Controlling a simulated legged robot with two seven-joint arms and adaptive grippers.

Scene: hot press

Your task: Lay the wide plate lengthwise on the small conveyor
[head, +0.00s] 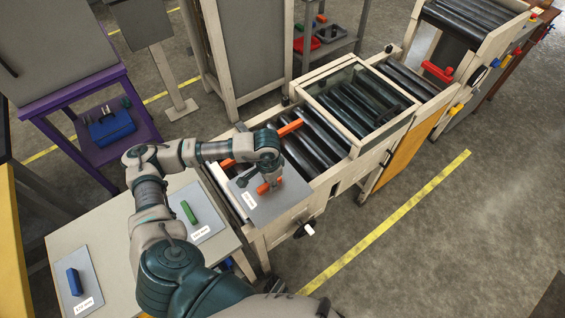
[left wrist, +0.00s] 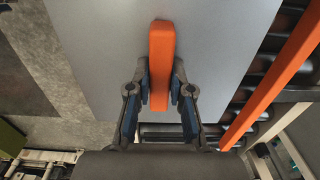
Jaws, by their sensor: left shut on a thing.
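The wide plate (head: 283,205) is a grey sheet with an orange handle and a white label. It is over the near end of the small conveyor (head: 308,143), a pale frame with dark rollers. My left gripper (head: 265,183) is shut on the plate's orange handle. In the left wrist view both fingers of the gripper (left wrist: 160,92) grip the sides of the handle (left wrist: 160,50), and the plate (left wrist: 100,50) spreads beneath it. Rollers (left wrist: 260,80) show beside the plate. I cannot tell whether the plate touches them. My right gripper is not in view.
An orange bar (head: 290,127) lies along the conveyor, also seen in the left wrist view (left wrist: 285,75). A table (head: 150,258) at the lower left holds a plate with a green handle (head: 189,212) and one with a blue handle (head: 74,282). A glass-topped frame (head: 360,100) covers the rollers farther along.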

